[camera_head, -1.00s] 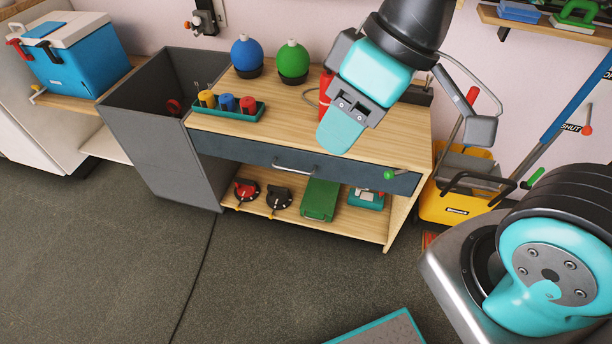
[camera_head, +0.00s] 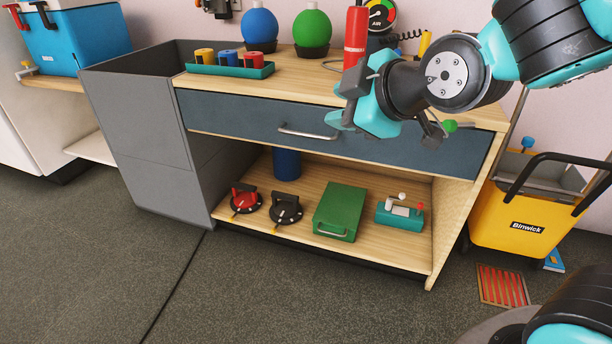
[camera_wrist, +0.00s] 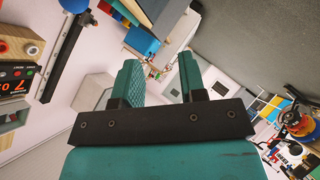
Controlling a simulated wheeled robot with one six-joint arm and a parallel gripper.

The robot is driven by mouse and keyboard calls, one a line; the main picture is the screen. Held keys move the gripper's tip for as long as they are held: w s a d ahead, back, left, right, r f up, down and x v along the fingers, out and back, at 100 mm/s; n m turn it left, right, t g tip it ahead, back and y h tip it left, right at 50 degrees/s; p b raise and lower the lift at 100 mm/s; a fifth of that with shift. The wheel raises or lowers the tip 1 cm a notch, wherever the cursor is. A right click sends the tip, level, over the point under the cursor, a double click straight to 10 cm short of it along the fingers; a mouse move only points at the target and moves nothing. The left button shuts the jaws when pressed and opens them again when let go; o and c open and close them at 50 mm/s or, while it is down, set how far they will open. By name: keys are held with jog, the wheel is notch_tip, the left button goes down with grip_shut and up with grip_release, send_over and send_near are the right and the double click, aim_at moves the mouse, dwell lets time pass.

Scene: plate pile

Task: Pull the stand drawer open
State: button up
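The wooden stand (camera_head: 455,225) has a wide blue-grey drawer (camera_head: 235,117) under its top. The drawer front looks flush with the stand, so the drawer is shut. A silver bar handle (camera_head: 305,133) sits at the middle of the drawer front. A green knob (camera_head: 450,126) shows near the drawer's right end. My gripper (camera_head: 340,120) is just right of the handle, in front of the drawer; I cannot tell whether it touches the handle. In the wrist view its two teal fingers (camera_wrist: 159,75) stand apart with nothing clearly between them.
On the stand top are a teal tray (camera_head: 228,70) of coloured pots, a blue ball (camera_head: 259,25), a green ball (camera_head: 311,28) and a red cylinder (camera_head: 356,38). The lower shelf holds a green case (camera_head: 340,210). A grey bin (camera_head: 140,125) and yellow bucket (camera_head: 515,222) flank the stand.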

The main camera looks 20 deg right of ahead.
jog(key=w+d+f+n+t+h+b, duration=0.1)
jog(key=w+d+f+n+t+b, duration=0.1)
jog(key=f+b, duration=0.55)
jog(key=w+d+f+n+t+b, duration=0.1)
jog(key=w+f+n+t+b, duration=0.1)
jog(key=f+b, duration=0.55)
jog(key=p, duration=1.4)
send_near(306, 136)
jog(key=shift+t, duration=0.3)
jog(key=x, duration=0.3)
jog(key=p+x, duration=0.1)
jog(key=x, duration=0.6)
jog(key=shift+f+p, duration=0.3)
jog(key=shift+p, duration=0.05)
jog(key=shift+s, duration=0.1)
grip_shut()
